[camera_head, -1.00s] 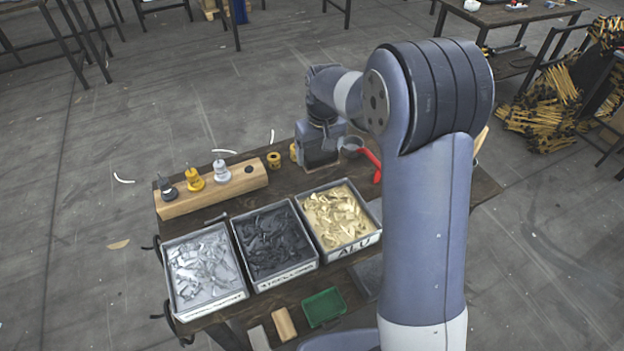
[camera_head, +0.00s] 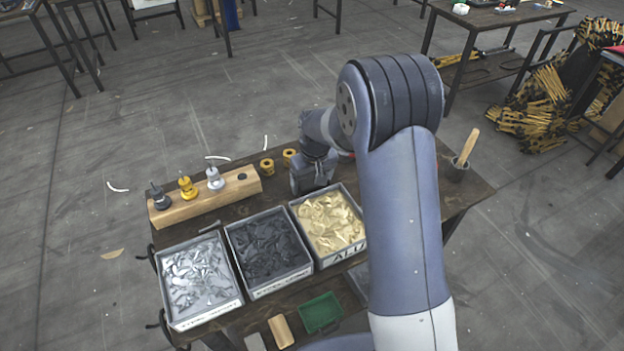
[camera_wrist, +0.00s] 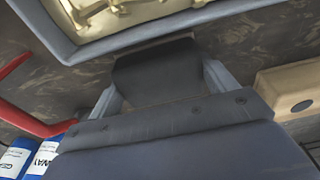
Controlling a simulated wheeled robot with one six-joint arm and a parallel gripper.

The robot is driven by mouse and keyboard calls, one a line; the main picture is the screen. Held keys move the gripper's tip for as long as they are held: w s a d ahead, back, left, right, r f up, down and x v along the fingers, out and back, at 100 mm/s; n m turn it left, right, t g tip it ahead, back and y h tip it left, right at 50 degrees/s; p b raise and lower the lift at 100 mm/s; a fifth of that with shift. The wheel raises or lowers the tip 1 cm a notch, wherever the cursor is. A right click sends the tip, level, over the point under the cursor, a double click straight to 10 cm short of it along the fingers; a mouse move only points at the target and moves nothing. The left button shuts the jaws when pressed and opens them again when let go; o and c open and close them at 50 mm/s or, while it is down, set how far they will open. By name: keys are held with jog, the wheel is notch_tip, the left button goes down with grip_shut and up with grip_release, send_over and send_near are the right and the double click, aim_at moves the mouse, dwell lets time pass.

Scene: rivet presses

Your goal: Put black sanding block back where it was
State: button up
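The black sanding block (camera_wrist: 155,72) shows in the wrist view as a dark block between the two pale grey fingers of my gripper (camera_wrist: 162,88). My gripper is shut on it. In the head view my gripper (camera_head: 314,178) is low over the back of the workbench (camera_head: 228,212), behind the bin of gold-coloured scrap (camera_head: 347,250). The block cannot be made out in the head view. In the wrist view the edge of that bin (camera_wrist: 180,27) lies just beyond the block. I cannot tell whether the block touches the bench.
A wooden holder (camera_head: 207,203) with several fittings stands left; it also shows in the wrist view (camera_wrist: 288,88). Two yellow rings (camera_head: 267,167) lie nearby. Bins of dark (camera_head: 270,288) and silver scrap (camera_head: 205,318) line the front. A red handle (camera_wrist: 20,118) is close by.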

jog(key=o, duration=0.4)
jog(key=shift+r, duration=0.1)
jog(key=r, duration=0.4)
jog(key=s+r, duration=0.1)
jog(key=r, duration=0.7)
jog(key=shift+s+d, duration=0.2)
jog(key=shift+d, duration=0.1)
